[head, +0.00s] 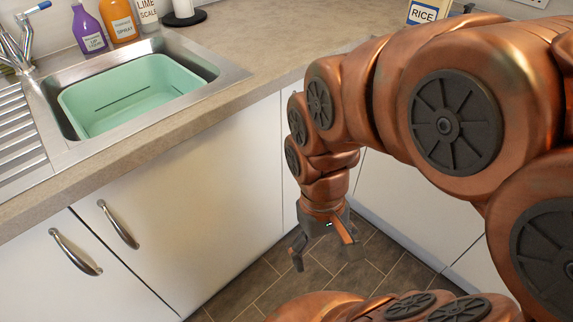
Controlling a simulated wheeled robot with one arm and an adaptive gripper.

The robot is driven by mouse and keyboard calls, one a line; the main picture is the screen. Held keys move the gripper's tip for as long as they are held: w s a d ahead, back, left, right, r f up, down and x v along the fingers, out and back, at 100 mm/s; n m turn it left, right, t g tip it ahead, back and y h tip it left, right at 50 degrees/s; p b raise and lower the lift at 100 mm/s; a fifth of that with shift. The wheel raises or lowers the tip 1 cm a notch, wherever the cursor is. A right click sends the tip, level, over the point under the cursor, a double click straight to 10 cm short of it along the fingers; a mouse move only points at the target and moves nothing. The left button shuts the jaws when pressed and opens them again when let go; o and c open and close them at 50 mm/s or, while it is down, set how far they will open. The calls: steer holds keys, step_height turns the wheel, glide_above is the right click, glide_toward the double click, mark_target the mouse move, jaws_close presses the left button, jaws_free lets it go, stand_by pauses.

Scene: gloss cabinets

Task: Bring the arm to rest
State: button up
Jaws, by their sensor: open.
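My arm, copper-coloured with dark round joint caps, fills the right side of the head view. It arches over and its end hangs down in front of the white cabinets. My gripper (326,256) points downward above the floor. Its two fingers are spread apart and nothing shows between them. It is below the counter height, apart from the cabinet doors as far as I can see.
A beige counter (262,48) carries a metal sink with a green basin (130,93), several bottles at the back, and a rice package (423,13). White cabinet doors (190,215) with metal handles (118,224) stand below. Dark floor tiles (262,285) are clear.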

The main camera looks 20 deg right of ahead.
stand_by(0.3)
step_height(320, 180, up, 23)
steer(key=s+p, duration=0.1)
steer(key=p, duration=2.1)
steer(key=shift+s+r+t, duration=0.15)
steer(key=shift+r+t, duration=0.05)
steer(key=shift+t, duration=0.2)
